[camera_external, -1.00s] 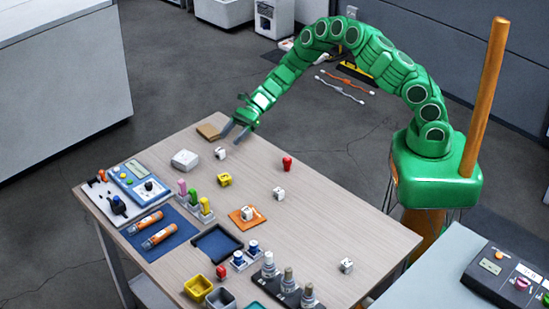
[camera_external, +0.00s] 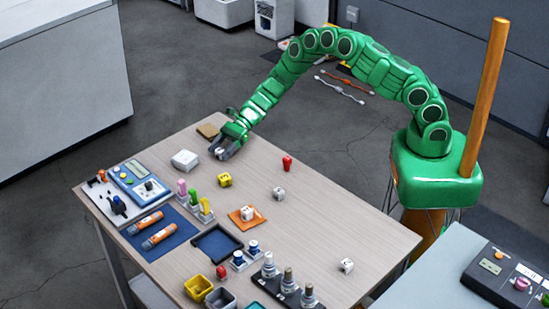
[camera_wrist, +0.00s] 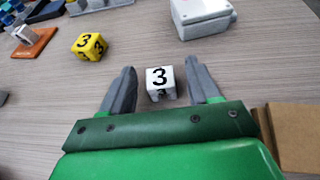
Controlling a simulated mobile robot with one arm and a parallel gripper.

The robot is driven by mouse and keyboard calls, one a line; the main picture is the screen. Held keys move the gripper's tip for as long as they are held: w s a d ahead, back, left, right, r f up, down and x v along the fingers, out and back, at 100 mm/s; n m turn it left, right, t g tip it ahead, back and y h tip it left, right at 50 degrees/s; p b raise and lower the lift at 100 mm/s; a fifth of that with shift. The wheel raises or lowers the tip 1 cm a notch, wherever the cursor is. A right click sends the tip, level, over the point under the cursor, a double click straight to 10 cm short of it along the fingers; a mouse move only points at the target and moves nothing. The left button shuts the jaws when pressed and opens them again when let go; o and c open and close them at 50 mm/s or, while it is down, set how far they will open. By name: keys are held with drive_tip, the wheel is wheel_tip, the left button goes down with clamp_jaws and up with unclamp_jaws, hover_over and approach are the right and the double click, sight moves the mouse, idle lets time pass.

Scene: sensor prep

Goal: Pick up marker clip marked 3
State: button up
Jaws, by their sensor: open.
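A white marker clip marked 3 (camera_wrist: 160,80) stands on the table between the fingers in the wrist view. In the external view the white clip (camera_external: 219,152) is partly hidden by my gripper. My gripper (camera_wrist: 158,85) is open, one grey finger on each side of the clip, with a visible gap on both sides. In the external view my gripper (camera_external: 226,149) is low over the table's far left part. A yellow cube-like clip (camera_wrist: 90,46), also marked 3, sits apart to the left; it also shows in the external view (camera_external: 225,180).
A white box (camera_wrist: 203,18) stands beyond the white clip. A brown block (camera_wrist: 296,135) lies close to my gripper's right side. Other white clips (camera_external: 278,193) (camera_external: 346,265) and a red piece (camera_external: 287,162) are farther off. An orange pad (camera_external: 237,217) holds another white clip.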

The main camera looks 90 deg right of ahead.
drive_tip(key=c, duration=1)
drive_tip(key=shift+r, duration=0.15)
